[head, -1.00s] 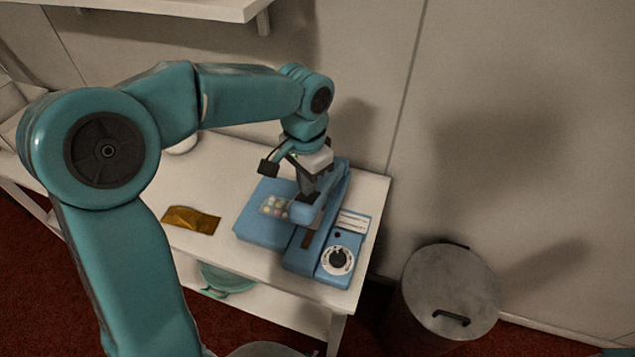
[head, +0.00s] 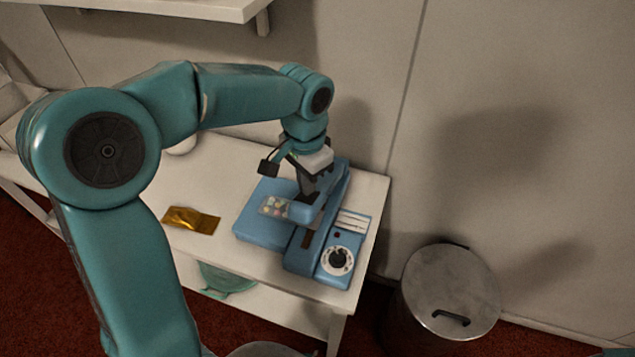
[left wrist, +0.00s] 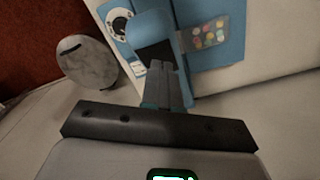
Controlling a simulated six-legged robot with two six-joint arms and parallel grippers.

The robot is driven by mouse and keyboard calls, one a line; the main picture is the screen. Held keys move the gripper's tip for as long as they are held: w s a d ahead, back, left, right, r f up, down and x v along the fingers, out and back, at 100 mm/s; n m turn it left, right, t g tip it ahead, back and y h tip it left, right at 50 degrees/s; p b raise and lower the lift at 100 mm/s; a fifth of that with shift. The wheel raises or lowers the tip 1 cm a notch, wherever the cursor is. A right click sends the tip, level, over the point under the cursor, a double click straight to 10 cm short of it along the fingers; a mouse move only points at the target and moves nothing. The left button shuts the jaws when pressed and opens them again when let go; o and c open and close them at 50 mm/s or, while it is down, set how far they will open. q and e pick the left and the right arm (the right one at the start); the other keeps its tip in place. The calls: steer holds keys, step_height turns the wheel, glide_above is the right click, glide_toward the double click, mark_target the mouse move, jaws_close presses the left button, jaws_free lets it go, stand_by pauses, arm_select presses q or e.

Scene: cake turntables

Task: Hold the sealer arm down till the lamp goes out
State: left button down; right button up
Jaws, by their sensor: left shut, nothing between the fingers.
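The blue sealer (head: 262,231) stands on the white table. Its long arm (head: 301,211) lies across a clear bag of coloured sweets (head: 272,206). The bag also shows in the left wrist view (left wrist: 208,35). My right gripper is not in view.
A gold packet (head: 191,220) lies on the table (head: 225,172) left of the sealer. A grey lidded bin (head: 451,290) stands on the floor to the right. A teal item (head: 226,280) is on the lower shelf. A wall shelf (head: 180,8) hangs above.

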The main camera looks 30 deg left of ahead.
mark_target(305, 200)
arm_select(q)
steer(key=shift+s+d+f+b, duration=0.1)
steer(key=shift+s+f+b, duration=0.3)
steer(key=shift+f+b, duration=0.4)
steer(key=shift+s+d+f+b, duration=0.1)
steer(key=shift+s+f+b, duration=0.25)
steer(key=shift+f+b, duration=0.4)
steer(key=shift+s+d+f+b, duration=0.1)
steer(key=shift+s+f+b, duration=0.2)
steer(key=shift+f+b, duration=0.5)
steer(key=shift+s+d+f+b, duration=0.1)
steer(key=shift+s+f+b, duration=0.2)
steer(key=shift+f+b, duration=0.45)
steer(key=shift+f, duration=0.2)
steer(key=shift+s+f+b, duration=0.2)
steer(key=shift+f+b, duration=0.5)
steer(key=shift+f, duration=0.1)
steer(key=shift+s+f+b, duration=0.2)
steer(key=shift+f+b, duration=0.45)
steer(key=shift+f, duration=0.15)
